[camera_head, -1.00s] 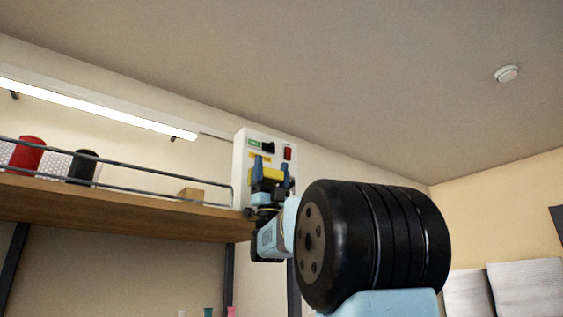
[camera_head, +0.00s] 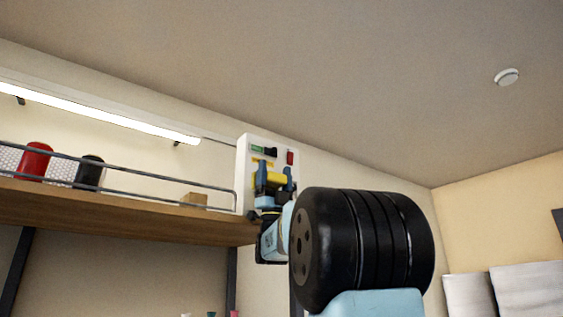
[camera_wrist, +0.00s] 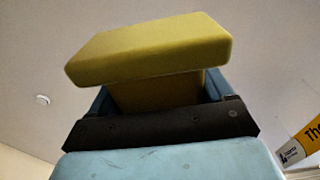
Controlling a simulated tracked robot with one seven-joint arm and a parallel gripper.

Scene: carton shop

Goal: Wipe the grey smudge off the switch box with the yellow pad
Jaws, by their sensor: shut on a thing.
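The white switch box (camera_head: 242,170) is on the wall at the right end of the shelf. It carries a green label, a black part and a red switch near its top. My gripper (camera_head: 273,183) is in front of its lower face, shut on the yellow pad (camera_head: 269,180). In the wrist view the pad (camera_wrist: 150,48) sticks out beyond the jaws of my gripper (camera_wrist: 163,92), with its stem between them. I cannot tell whether the pad touches the box. I cannot make out the grey smudge; my gripper and arm cover much of the box's lower part.
A wooden shelf (camera_head: 120,215) with a metal rail runs up to the box's left. A red container (camera_head: 34,160), a black container (camera_head: 90,171) and a small tan block (camera_head: 194,199) stand on it. A lit tube lamp (camera_head: 100,108) hangs above. The ceiling side is clear.

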